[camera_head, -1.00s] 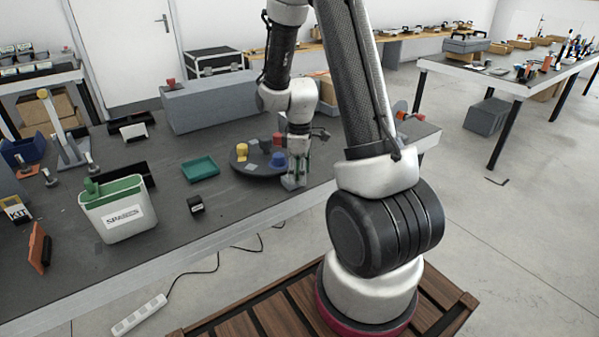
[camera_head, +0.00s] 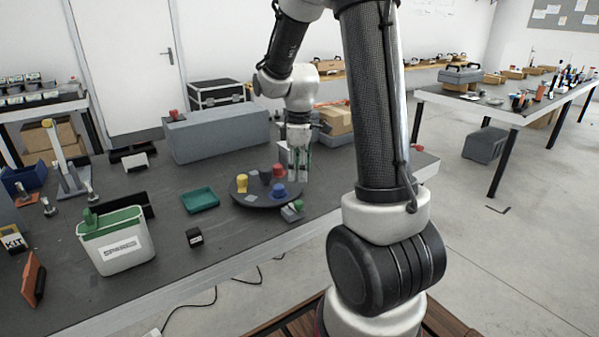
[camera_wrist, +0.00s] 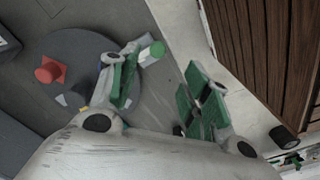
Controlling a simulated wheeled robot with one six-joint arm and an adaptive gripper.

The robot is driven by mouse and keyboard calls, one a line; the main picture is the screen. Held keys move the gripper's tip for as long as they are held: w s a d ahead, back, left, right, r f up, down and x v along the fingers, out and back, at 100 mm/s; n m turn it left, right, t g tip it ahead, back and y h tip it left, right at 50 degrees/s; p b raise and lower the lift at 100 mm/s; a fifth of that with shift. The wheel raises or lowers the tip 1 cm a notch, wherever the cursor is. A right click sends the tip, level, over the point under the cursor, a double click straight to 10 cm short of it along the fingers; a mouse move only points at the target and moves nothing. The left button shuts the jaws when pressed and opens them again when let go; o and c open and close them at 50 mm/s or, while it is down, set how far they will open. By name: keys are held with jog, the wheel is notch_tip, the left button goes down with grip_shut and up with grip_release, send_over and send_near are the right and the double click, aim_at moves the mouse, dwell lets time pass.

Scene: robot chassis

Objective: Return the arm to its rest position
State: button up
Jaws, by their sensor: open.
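My gripper (camera_head: 299,165) hangs from my arm above the workbench, just right of a round dark turntable (camera_head: 250,198), with its fingers pointing down. In the wrist view my gripper (camera_wrist: 158,92) has its green-padded fingers apart, with nothing between them. A small grey block with a green top (camera_head: 292,212) sits at the turntable's front right edge, below the gripper. A block with a green end (camera_wrist: 152,53) shows beside the left finger in the wrist view.
The turntable carries a yellow piece (camera_head: 241,183), a red piece (camera_head: 278,170) and a blue piece (camera_head: 279,190). A long grey box (camera_head: 222,133) stands behind it. A teal tray (camera_head: 200,200) and a white bin (camera_head: 118,245) are to the left.

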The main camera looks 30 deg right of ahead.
dwell(0.3)
jog(key=s+a+r+m+t, duration=0.2)
jog(key=s+r+m, duration=0.2)
jog(key=s+r, duration=0.3)
jog(key=s+a+r+m+t, duration=0.2)
jog(key=s+r+m, duration=0.3)
jog(key=s, duration=0.8)
notch_tip(320, 180, up, 3)
jog(key=shift+a+f, duration=0.15)
jog(key=shift+a, duration=0.5)
jog(key=shift+s, duration=0.1)
